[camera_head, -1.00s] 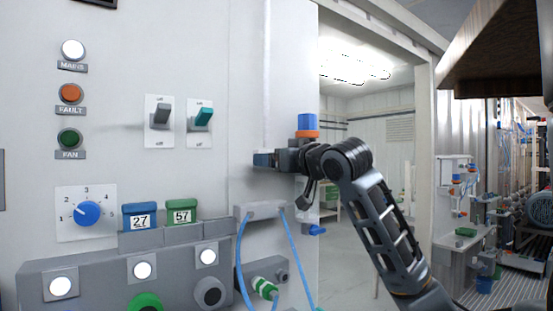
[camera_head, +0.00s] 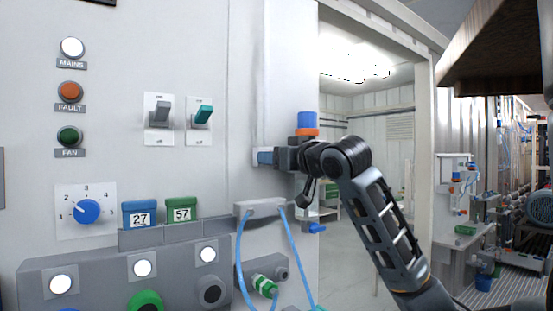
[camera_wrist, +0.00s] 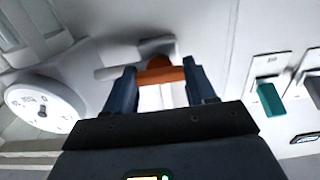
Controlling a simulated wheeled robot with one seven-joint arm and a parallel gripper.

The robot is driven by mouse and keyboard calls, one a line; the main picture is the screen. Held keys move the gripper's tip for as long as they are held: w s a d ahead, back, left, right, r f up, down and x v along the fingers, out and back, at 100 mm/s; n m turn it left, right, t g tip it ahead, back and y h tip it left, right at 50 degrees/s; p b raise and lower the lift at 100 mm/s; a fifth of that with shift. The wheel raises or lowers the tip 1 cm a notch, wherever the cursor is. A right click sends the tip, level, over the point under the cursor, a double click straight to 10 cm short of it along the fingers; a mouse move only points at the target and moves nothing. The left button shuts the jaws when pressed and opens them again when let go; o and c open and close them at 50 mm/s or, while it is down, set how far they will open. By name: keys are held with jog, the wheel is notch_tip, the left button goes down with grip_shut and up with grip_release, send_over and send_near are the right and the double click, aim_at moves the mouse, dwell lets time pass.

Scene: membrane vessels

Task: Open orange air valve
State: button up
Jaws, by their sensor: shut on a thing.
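The orange air valve's handle (camera_wrist: 160,75) shows in the wrist view as an orange piece between my two fingers. A grey fitting lies just behind it, against the white cabinet. My gripper (camera_wrist: 159,70) is shut on this orange piece, with one dark blue finger on each side. In the head view my gripper (camera_head: 264,157) reaches left to the cabinet wall, right of the two toggle switches. Its fingers and wrist hide the valve handle there. A blue-topped part with an orange ring (camera_head: 307,125) stands just above my wrist.
A round white gauge (camera_wrist: 45,110) is left of the valve in the wrist view. A teal switch (camera_wrist: 270,97) is on the right. Below my gripper, blue hoses (camera_head: 243,250) hang from a grey block (camera_head: 259,208). An open doorway (camera_head: 375,130) is behind my arm.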

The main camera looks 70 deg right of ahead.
jog(key=shift+f, duration=0.1)
jog(key=shift+n+b, duration=3.8)
jog(key=shift+n, duration=4.1)
jog(key=o, duration=1)
jog(key=shift+o, duration=0.2)
